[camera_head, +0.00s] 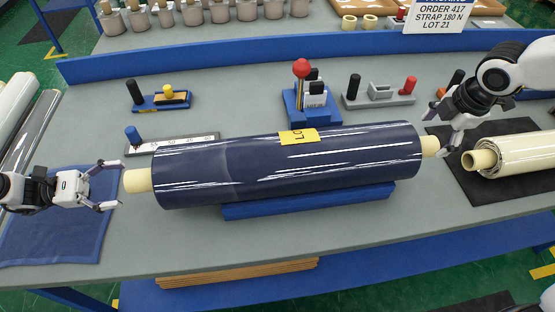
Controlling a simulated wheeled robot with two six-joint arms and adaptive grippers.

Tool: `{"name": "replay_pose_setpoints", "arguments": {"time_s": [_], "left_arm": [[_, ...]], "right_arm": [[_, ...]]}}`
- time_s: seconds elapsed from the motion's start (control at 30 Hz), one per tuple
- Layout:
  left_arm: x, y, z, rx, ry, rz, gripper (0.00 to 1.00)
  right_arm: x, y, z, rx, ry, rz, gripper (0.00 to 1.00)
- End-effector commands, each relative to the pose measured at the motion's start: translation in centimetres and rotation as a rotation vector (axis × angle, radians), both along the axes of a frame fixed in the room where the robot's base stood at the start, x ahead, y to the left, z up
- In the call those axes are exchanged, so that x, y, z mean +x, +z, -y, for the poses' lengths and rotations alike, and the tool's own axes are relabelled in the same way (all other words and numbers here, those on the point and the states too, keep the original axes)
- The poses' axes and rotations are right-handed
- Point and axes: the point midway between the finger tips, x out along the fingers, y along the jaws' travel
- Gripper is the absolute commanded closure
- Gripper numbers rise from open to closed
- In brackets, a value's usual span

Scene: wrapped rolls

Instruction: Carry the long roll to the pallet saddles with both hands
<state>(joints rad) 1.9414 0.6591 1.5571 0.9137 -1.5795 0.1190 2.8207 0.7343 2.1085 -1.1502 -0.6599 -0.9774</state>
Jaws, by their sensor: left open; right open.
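The long roll (220,172) is wrapped in dark blue film and has a yellow label (298,136) on top. It lies across a blue cradle (310,203) on the grey bench. Its cream core sticks out at the left end (138,181) and the right end (430,146). My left gripper (118,184) is open just left of the left core end, its fingers above and below the core's level. My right gripper (447,150) is open by the right core end; whether it touches the core I cannot tell. No pallet saddles can be made out.
A cream roll (515,155) lies on a black mat (478,187) at the right. A blue cloth (60,228) lies under my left gripper. Behind the roll stand a red-knobbed blue tool (302,95), a grey holder (380,92) and a ruler strip (185,145).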

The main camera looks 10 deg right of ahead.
Motion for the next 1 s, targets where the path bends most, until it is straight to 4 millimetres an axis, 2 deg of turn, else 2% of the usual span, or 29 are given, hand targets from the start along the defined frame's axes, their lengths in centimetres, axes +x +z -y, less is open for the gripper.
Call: {"name": "replay_pose_setpoints", "arguments": {"time_s": [0.4,0.53,0.77,0.8,0.83,0.97,1.0], "left_arm": [[0.0,0.0,6.4,0.001,-0.003,-0.001,0.19],[0.0,0.0,7.2,0.000,-0.001,-0.002,0.19],[0.0,0.0,7.3,0.001,0.000,-0.001,0.19],[0.0,0.0,7.3,0.001,0.000,-0.001,0.22],[0.0,0.0,7.3,0.001,0.000,-0.001,0.33],[0.0,0.0,7.3,0.001,-0.001,-0.001,0.79],[0.0,0.0,7.3,0.001,-0.001,-0.001,0.93]], "right_arm": [[1.6,-6.2,0.0,-0.002,0.000,-0.003,0.19],[1.8,-7.0,0.0,0.000,0.000,-0.001,0.19],[1.9,-7.0,0.0,0.001,0.000,0.000,0.19],[1.9,-7.0,0.0,0.001,0.000,-0.001,0.22],[1.9,-7.0,0.0,0.001,0.000,0.000,0.33],[1.9,-7.0,0.0,0.001,0.000,0.000,0.79],[1.9,-7.0,0.0,0.001,0.000,0.000,0.93]]}}
